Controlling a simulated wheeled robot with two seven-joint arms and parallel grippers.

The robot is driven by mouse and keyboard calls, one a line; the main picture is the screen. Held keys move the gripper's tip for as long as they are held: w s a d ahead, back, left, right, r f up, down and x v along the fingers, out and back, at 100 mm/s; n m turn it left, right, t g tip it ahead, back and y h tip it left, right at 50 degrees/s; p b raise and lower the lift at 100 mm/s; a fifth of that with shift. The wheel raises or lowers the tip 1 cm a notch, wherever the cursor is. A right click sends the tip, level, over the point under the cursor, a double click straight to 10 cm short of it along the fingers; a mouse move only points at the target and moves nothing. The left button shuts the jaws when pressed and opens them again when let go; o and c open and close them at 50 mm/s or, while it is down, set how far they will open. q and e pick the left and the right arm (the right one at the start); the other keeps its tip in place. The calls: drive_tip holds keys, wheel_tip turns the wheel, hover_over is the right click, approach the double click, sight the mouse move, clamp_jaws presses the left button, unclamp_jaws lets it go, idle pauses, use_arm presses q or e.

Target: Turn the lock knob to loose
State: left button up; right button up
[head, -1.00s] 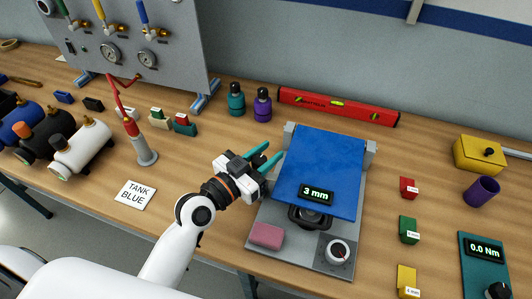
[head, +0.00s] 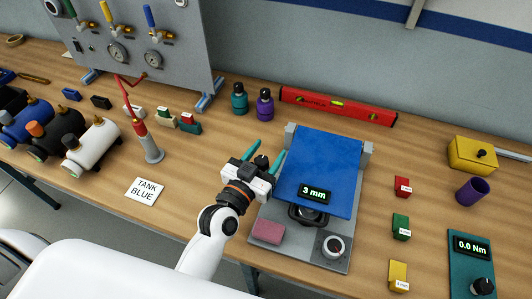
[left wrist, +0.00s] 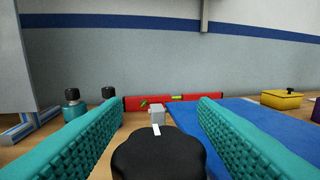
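In the left wrist view a black lobed knob (left wrist: 160,157) with a white mark on top fills the lower middle, between my two teal fingers. My left gripper (head: 265,152) is open, at the left side of the grey stand (head: 268,215), its fingers pointing away from me. A gap shows between each finger and the knob in the wrist view; I cannot tell whether they touch it lower down. The stand carries a tilted blue plate (head: 325,165) with a display (head: 314,195) reading "3 mm". A dial with a pale face (head: 332,246) sits at the stand's front right. My right gripper is out of view.
A pink block (head: 268,232) lies on the stand's front left. A red level (head: 338,106) and two bottles (head: 265,104) stand behind. Coloured blocks (head: 401,227) and a teal torque device (head: 470,262) are at right.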

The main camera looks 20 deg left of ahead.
use_arm(q)
drive_tip(key=b+v, duration=0.3)
drive_tip(key=v, duration=0.9)
idle(0.5)
